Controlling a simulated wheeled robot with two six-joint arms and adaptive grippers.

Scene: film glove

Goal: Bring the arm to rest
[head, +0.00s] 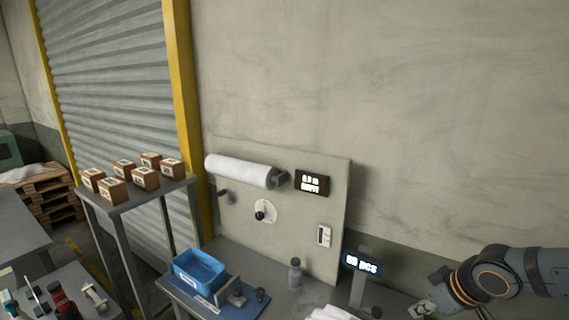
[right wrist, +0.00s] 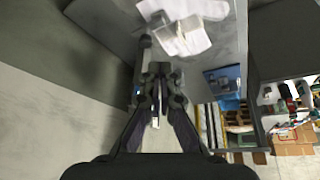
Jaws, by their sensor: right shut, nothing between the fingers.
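My right arm comes in from the right edge of the head view. Its gripper (head: 424,309) is low at the bottom right, right of the lit counter display (head: 362,264). In the right wrist view the two fingers (right wrist: 159,72) are together, with nothing between them. A white, glove-like piece (right wrist: 186,36) lies on the grey table beyond the fingertips, apart from them. White material also shows at the bottom edge of the head view (head: 331,314), partly cut off. My left gripper is not in view.
A panel (head: 310,240) with a white film roll (head: 238,171), a dial (head: 264,211) and a small display (head: 312,183) stands against the wall. A blue bin (head: 199,270) and a grey bottle (head: 295,273) are on the table. Several boxes (head: 145,178) sit on a stand at left.

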